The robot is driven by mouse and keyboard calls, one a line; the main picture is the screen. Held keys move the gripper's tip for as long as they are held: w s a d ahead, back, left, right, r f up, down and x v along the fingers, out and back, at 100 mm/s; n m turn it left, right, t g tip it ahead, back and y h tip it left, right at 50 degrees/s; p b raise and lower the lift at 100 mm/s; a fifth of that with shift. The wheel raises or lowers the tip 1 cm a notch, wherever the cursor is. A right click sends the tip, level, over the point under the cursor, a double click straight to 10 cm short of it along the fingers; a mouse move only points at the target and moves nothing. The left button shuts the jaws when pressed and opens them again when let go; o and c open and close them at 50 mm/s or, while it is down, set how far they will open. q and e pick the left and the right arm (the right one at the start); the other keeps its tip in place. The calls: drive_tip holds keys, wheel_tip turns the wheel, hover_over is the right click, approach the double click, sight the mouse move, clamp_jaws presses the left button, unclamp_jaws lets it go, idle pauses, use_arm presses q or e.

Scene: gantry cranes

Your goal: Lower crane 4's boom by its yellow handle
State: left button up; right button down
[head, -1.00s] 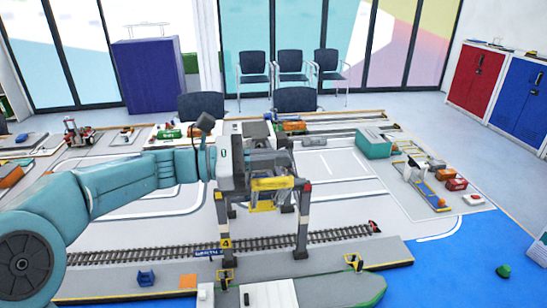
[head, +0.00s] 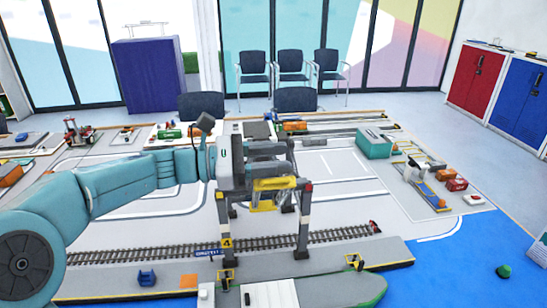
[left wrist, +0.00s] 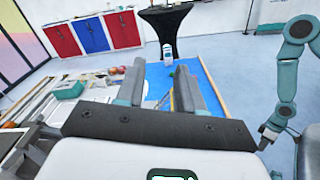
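Crane 4, a grey gantry crane with dark legs (head: 302,240) and a yellow "4" plate (head: 227,243), stands over the railway track at the centre of the head view. Yellow parts (head: 264,206) of its boom and handle show under my gripper; I cannot tell the handle apart from the boom there. My left gripper (head: 275,168) is over the crane's upper part and hides much of it. In the left wrist view its two grey fingers (left wrist: 161,82) are wide apart with nothing clearly gripped. My right arm (left wrist: 287,90) shows at the right there; its gripper (left wrist: 268,135) is small and dark.
The railway track (head: 150,255) runs under the crane. A grey-green ship model (head: 340,289) lies in front, beside blue floor (head: 450,270). A teal box (head: 374,144) and small vehicles stand to the right. Red and blue cabinets are at the far right.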

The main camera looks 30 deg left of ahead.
use_arm(q)
drive_tip(key=b+v, duration=0.3)
drive_tip(key=v, duration=1.3)
drive_tip(key=shift+s+a, duration=0.15)
drive_tip(key=shift+s, duration=0.1)
drive_tip(key=shift+w, duration=0.1)
drive_tip(key=shift+f, duration=0.1)
